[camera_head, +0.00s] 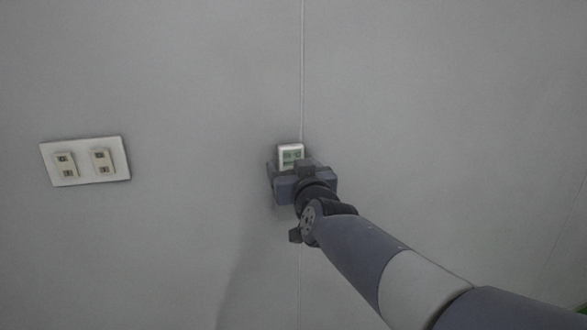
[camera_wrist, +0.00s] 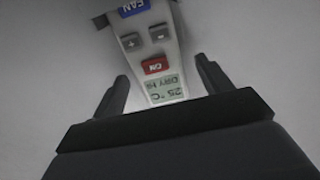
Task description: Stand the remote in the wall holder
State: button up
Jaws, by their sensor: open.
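The white remote (camera_head: 290,151) shows its top end with a green display just above my gripper in the head view, against or close to the wall. In the wrist view the remote (camera_wrist: 158,62) shows its display, a red ON button, grey buttons and a blue FAN button, with the text upside down. My gripper (camera_head: 297,170) is open, with one finger on each side of the remote's display end. Gaps show between the remote and both fingers in the wrist view (camera_wrist: 162,72). The remote's far end is out of frame.
A thin vertical seam (camera_head: 302,70) runs down the wall behind the remote. The wall around is otherwise bare.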

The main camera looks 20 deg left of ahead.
jog(key=v, duration=1.1)
jog(key=shift+w+f, duration=0.1)
jog(key=shift+w, duration=0.1)
jog(key=x, duration=0.7)
jog(key=r+x, duration=0.1)
jog(key=x, duration=0.3)
jog(key=shift+s+p, duration=0.1)
jog(key=shift+p, duration=0.25)
jog(key=shift+s+r+p, duration=0.1)
jog(key=shift+r+p, duration=0.4)
